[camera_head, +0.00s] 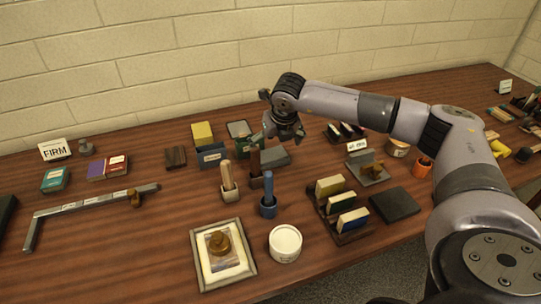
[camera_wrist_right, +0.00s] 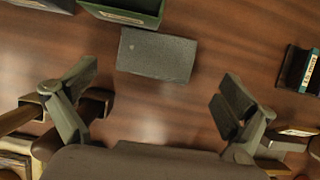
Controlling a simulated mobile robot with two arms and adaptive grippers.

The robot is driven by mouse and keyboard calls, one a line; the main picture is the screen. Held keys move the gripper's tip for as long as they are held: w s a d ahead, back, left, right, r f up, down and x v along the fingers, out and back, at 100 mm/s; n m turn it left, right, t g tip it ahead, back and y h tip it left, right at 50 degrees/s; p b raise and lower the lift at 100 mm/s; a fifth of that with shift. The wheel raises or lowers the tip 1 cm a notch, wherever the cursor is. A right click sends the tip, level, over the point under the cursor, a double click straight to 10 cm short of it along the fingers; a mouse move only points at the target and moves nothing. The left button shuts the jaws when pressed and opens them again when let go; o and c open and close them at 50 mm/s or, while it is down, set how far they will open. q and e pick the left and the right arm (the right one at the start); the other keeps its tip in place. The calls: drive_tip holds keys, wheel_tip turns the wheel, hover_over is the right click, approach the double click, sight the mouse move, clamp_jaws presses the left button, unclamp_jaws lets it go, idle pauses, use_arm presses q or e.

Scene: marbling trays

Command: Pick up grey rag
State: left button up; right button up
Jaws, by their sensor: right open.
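A flat grey rectangular piece, which looks like the grey rag (camera_head: 275,156), lies on the brown table near the middle, partly behind my right gripper (camera_head: 284,137). In the right wrist view the grey rag (camera_wrist_right: 157,55) lies flat beyond the fingertips, roughly centred between them. My right gripper (camera_wrist_right: 152,112) is open and empty, above the table and apart from the rag. My left gripper is not in view.
A green box (camera_wrist_right: 124,10) stands close beside the rag. A wooden-handled tool in a cup (camera_head: 228,183) and a blue one (camera_head: 268,195) stand in front. A rack of coloured blocks (camera_head: 343,213) is at right. Bare table lies right of the rag in the wrist view.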

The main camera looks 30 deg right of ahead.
sight(271, 155)
drive_tip(key=p+x, duration=0.1)
drive_tip(key=x, duration=0.4)
drive_tip(key=shift+s+a+f+p, duration=0.1)
drive_tip(key=shift+a+f+p, duration=0.1)
drive_tip(key=shift+f+p, duration=0.15)
drive_tip(key=shift+f, duration=0.35)
drive_tip(key=c, duration=0.8)
drive_tip(key=shift+r, duration=0.1)
wheel_tip(271, 155, up, 20)
drive_tip(key=b, duration=0.3)
